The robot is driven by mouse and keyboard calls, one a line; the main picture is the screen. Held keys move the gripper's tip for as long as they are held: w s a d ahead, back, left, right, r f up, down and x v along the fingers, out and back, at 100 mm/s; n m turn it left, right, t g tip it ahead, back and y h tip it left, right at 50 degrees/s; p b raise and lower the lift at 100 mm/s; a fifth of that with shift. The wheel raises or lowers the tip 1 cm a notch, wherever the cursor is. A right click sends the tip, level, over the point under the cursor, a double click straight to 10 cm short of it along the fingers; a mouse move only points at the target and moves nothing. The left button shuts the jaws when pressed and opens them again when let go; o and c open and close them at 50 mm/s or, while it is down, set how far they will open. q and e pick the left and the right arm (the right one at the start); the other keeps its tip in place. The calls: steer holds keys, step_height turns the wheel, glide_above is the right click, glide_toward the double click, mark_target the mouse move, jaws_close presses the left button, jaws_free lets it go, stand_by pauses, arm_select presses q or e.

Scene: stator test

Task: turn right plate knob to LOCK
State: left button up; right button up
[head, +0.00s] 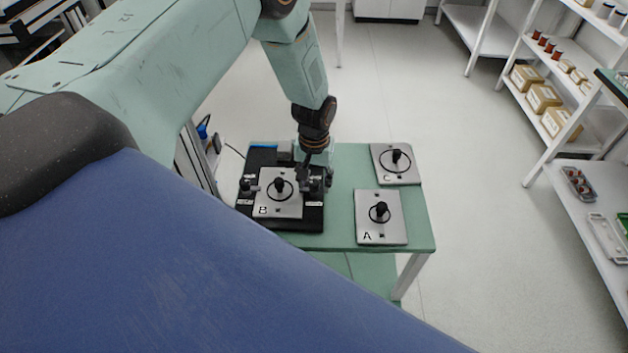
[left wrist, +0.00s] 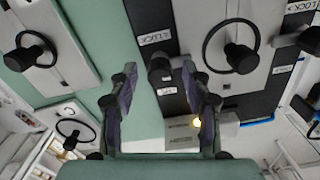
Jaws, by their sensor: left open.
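The right plate knob (left wrist: 160,70) is a dark knob on the black fixture (head: 284,226), beside plate B (head: 265,205). In the left wrist view it shows between my left gripper's fingertips, with gaps at both sides. My left gripper (head: 316,178) is open and points down over the fixture's right side. It also shows in the left wrist view (left wrist: 158,72). A white LOCK label (left wrist: 155,37) lies near the knob, and a second small label (left wrist: 166,91) lies on its other side, too small to read. The gripper partly hides the knob in the head view.
Plate A (head: 394,224) and plate C (head: 407,176) lie on the green table (head: 344,200), right of the fixture. Another knob (head: 246,185) stands on the fixture's left side. Shelves (head: 575,150) stand at the far right, with clear floor between.

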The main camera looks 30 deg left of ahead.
mark_target(314, 183)
arm_select(q)
step_height(314, 183, up, 12)
steer(key=shift+f, duration=0.15)
steer(key=shift+s+f, duration=0.1)
stand_by(0.6)
steer(key=s+d+f+m, duration=0.1)
steer(key=s+d+f, duration=0.3)
steer(key=s+f, duration=0.5)
steer(key=s+d+f+m, duration=0.1)
steer(key=s+d+f, duration=0.35)
steer(key=s, duration=0.85)
steer(key=s+m, duration=0.1)
steer(key=s, duration=0.9)
step_height(314, 183, down, 16)
steer(key=b, duration=1.7)
steer(key=shift+w+a+f, duration=0.2)
steer(key=shift+w, duration=0.05)
